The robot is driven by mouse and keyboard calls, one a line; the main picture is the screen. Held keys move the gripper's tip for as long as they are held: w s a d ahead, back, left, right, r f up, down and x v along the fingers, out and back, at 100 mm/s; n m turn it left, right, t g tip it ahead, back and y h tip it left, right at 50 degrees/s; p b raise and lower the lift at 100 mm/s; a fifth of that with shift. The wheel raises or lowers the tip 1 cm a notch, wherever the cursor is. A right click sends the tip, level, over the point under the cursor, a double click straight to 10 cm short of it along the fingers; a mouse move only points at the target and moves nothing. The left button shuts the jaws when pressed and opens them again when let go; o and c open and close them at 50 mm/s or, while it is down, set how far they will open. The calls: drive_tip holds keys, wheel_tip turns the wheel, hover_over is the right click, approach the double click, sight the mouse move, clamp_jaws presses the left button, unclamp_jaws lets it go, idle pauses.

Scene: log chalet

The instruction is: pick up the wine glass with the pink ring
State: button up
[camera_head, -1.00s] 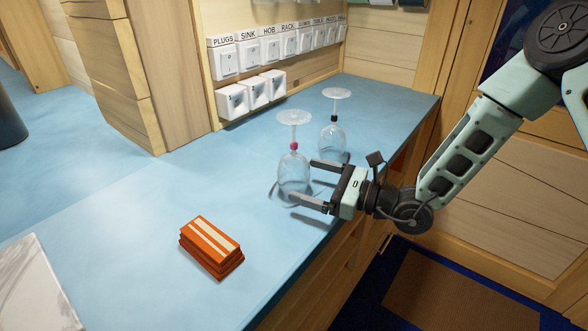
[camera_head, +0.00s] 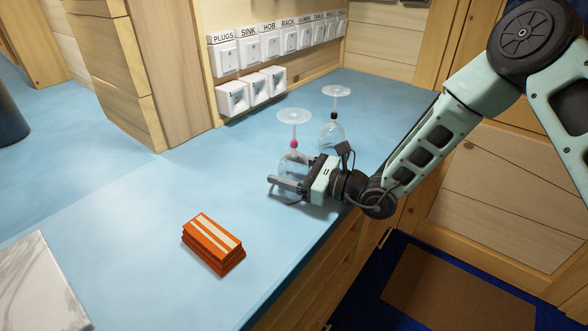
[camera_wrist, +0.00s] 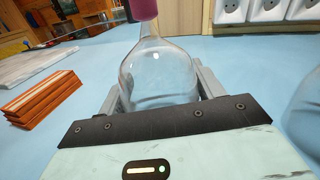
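The wine glass with the pink ring (camera_head: 294,118) stands upside down on the blue counter, its foot up and its bowl down. In the wrist view its clear bowl (camera_wrist: 158,75) lies between my two fingers, with the pink ring (camera_wrist: 143,8) at the top edge. My gripper (camera_head: 281,172) is open and level around the bowl, low over the counter. A small gap seems to show beside the bowl at the right finger; contact on the left is unclear. My gripper partly hides the bowl in the head view.
A second upside-down glass with a black ring (camera_head: 333,116) stands close behind, and its bowl shows at the wrist view's right edge (camera_wrist: 304,112). An orange striped stack (camera_head: 213,244) lies nearer on the counter. Switches and sockets (camera_head: 251,92) line the wall.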

drive_tip(key=shift+r, duration=0.1)
wheel_tip(320, 180, up, 10)
drive_tip(key=shift+f+b, duration=0.1)
drive_tip(key=shift+b, duration=0.25)
idle(0.3)
drive_tip(key=shift+d, duration=0.1)
idle(0.9)
